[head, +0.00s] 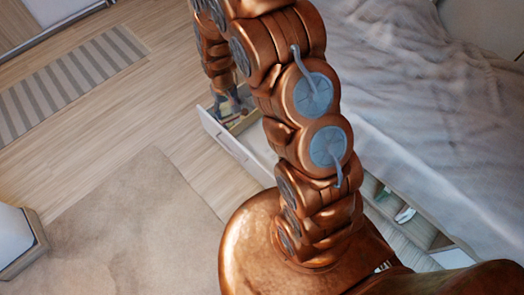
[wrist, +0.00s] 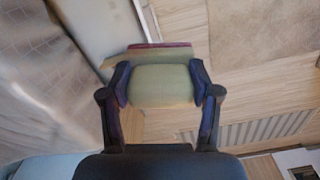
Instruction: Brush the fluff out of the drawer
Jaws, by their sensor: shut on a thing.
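The white drawer (head: 232,146) stands pulled out from under the bed, partly hidden behind my arm. My gripper (head: 234,105) is over its far end in the head view. In the wrist view my gripper (wrist: 161,88) is shut on a pale green block-like thing (wrist: 161,86), one finger on each side. Another green surface with a dark red edge (wrist: 160,45) shows just beyond it; I cannot tell if they are one piece. Something yellow-green also shows at the drawer's far end in the head view (head: 243,123). I cannot make out any fluff.
The bed (head: 420,90) with a grey cover lies to the right of the drawer. An open compartment (head: 400,211) with small items shows below it. Wooden floor, a beige rug (head: 130,230) and a striped rug (head: 70,85) lie to the left. A white piece of furniture (head: 15,240) stands at lower left.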

